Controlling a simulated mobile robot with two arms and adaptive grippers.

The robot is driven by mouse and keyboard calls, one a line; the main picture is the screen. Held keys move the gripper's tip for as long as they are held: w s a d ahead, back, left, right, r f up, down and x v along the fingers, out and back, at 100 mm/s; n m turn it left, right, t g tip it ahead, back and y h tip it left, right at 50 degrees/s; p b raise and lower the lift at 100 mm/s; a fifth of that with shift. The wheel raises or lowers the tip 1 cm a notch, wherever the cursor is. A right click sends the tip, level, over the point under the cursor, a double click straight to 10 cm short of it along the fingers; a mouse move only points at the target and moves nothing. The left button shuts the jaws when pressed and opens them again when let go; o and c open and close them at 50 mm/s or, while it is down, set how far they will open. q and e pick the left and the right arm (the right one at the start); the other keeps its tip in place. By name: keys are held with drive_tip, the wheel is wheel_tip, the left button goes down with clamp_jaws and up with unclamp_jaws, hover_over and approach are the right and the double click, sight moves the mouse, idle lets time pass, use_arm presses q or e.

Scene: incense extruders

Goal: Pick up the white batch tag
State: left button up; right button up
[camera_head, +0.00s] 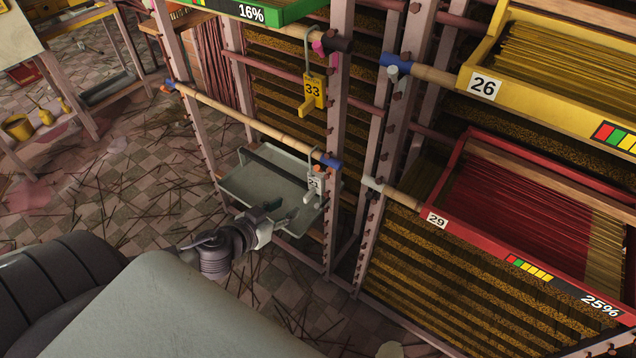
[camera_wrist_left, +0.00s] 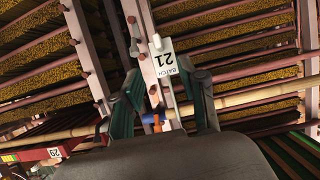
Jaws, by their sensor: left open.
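The white batch tag (camera_head: 314,185) hangs from the blue-capped end of a bamboo rod (camera_head: 250,122) on the rack. My left gripper (camera_head: 284,213) is open, just left of and below the tag in the head view. In the left wrist view my left gripper (camera_wrist_left: 166,78) has one finger on each side of the tag's line, with gaps visible. My right gripper is not in view.
A grey tray (camera_head: 240,190) sits low behind my left gripper. A yellow tag 33 (camera_head: 312,92) hangs above. A red tray (camera_head: 450,222) and a yellow tray (camera_head: 480,62) stand right of the rack posts (camera_head: 340,130). Sticks litter the tiled floor (camera_head: 110,180).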

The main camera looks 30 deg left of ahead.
sight(306, 196)
use_arm(q)
drive_tip(key=b+x, duration=0.1)
drive_tip(key=x, duration=0.8)
drive_tip(key=shift+f, duration=0.1)
drive_tip(key=shift+w+f, duration=0.15)
drive_tip(key=shift+w, duration=0.15)
drive_tip(key=shift+w+f, duration=0.1)
drive_tip(key=shift+w, duration=0.1)
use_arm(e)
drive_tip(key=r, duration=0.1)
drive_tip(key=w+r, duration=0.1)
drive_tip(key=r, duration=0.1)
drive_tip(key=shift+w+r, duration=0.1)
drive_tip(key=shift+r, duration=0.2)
use_arm(q)
drive_tip(key=shift+c, duration=0.2)
drive_tip(key=shift+c, duration=1.2)
clamp_jaws()
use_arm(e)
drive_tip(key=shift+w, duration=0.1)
